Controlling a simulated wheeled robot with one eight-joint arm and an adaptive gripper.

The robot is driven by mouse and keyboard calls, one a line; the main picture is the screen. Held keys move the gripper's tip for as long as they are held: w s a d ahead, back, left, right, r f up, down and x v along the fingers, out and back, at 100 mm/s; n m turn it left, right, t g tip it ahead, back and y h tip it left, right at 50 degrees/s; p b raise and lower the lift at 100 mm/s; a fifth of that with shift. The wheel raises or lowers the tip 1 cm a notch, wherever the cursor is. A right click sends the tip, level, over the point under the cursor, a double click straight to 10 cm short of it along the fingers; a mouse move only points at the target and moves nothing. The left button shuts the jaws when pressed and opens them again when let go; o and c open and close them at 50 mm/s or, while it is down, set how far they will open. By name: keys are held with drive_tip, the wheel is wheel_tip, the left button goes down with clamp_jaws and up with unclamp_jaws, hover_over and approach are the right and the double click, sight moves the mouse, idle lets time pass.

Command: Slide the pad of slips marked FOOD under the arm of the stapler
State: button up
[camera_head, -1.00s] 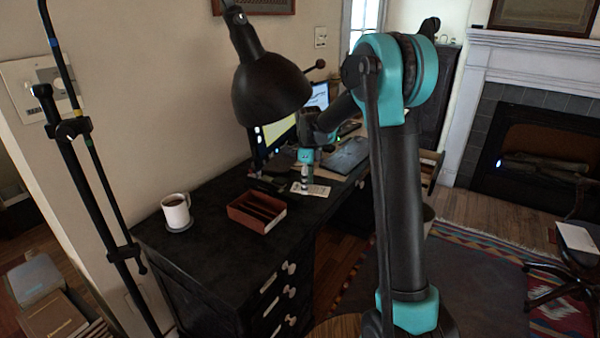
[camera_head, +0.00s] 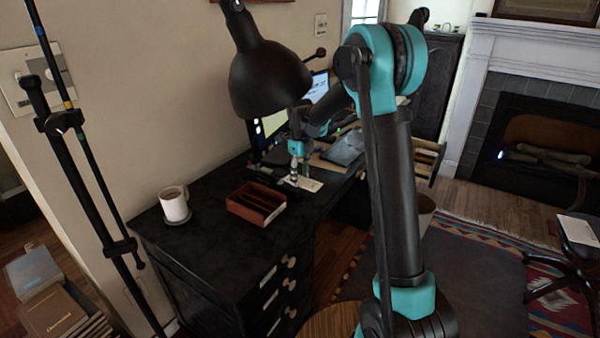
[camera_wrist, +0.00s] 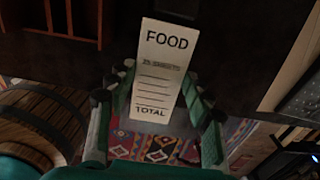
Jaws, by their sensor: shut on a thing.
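The pad of slips marked FOOD (camera_wrist: 160,62) is a pale, narrow strip with ruled lines and the word TOTAL. In the wrist view it lies between the two fingers of my gripper (camera_wrist: 162,92), which is shut on it. The FOOD end points away from my wrist. In the head view my gripper (camera_head: 294,179) is low at the desk's front part, with the pad (camera_head: 311,185) showing pale beside it. I cannot tell if the pad touches the desk. I cannot make out the stapler clearly in either view.
A reddish-brown compartment tray (camera_head: 257,204) stands left of my gripper, with a mug (camera_head: 174,204) farther left. A black lamp (camera_head: 268,80) hangs above the black desk (camera_head: 215,240). A dark flat device (camera_head: 347,148) lies to the right. Bare desk surface lies between mug and tray.

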sight(288, 176)
drive_tip(key=shift+f, duration=1.85)
drive_tip(key=shift+w+a, duration=0.5)
drive_tip(key=shift+a, duration=0.25)
drive_tip(key=shift+w+a, duration=0.45)
drive_tip(key=shift+a, duration=0.25)
drive_tip(key=shift+w+a, duration=0.5)
drive_tip(key=shift+a, duration=0.25)
drive_tip(key=shift+a, duration=0.1)
drive_tip(key=o, duration=0.9)
